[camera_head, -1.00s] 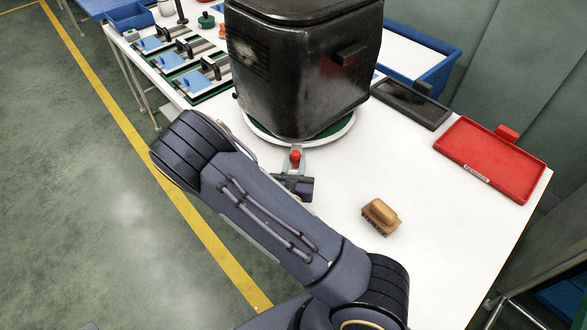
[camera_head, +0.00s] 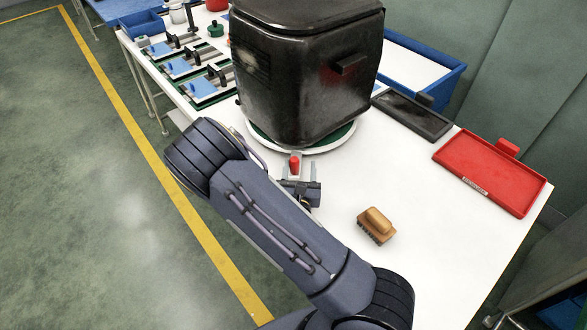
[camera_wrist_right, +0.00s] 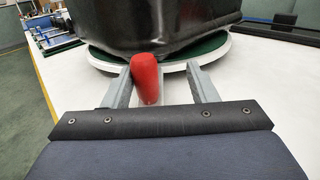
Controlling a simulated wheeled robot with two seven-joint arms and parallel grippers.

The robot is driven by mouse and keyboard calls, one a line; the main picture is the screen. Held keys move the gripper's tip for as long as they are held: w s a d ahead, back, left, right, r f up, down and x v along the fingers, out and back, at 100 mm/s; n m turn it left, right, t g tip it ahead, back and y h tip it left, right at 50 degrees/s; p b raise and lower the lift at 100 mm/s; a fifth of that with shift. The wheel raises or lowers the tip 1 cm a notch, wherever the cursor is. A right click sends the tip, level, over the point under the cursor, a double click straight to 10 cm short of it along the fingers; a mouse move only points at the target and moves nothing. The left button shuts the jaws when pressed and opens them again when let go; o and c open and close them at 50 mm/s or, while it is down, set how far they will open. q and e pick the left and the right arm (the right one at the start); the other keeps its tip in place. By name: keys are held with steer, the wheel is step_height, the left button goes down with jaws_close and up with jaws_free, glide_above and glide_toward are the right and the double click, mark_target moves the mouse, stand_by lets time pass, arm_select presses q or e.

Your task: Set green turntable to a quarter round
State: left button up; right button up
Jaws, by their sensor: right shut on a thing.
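The green turntable (camera_head: 343,134) has a white rim and sits on the white table under a large black fryer-like box (camera_head: 305,85). A red handle (camera_head: 295,164) sticks up at its near edge. My right gripper (camera_head: 297,163) has its two grey fingers either side of this handle and is shut on it. In the right wrist view the red handle (camera_wrist_right: 146,80) stands between the fingers, close to the left one, with the green top (camera_wrist_right: 208,50) behind. Most of the turntable is hidden under the box. My left gripper is not in view.
A wooden brush (camera_head: 376,225) lies right of the gripper. A red tray (camera_head: 490,172) and a black tray (camera_head: 412,114) lie on the right. A blue bin (camera_head: 450,75) stands behind. Several fixtures (camera_head: 205,88) line the left back.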

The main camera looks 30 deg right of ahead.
steer(key=shift+o, duration=1)
steer(key=shift+s+d, duration=0.4)
steer(key=shift+d, duration=0.1)
steer(key=shift+a, duration=0.1)
steer(key=shift+s+a+f, duration=0.2)
steer(key=shift+s+a, duration=0.1)
steer(key=shift+a, duration=0.05)
steer(key=b+v, duration=0.1)
steer(key=v, duration=0.4)
steer(key=shift+s+a+r+b, duration=0.1)
steer(key=shift+s+a+b, duration=0.05)
steer(key=shift+a+b, duration=0.15)
steer(key=shift+s+a+r, duration=0.1)
steer(key=shift+s+a, duration=0.35)
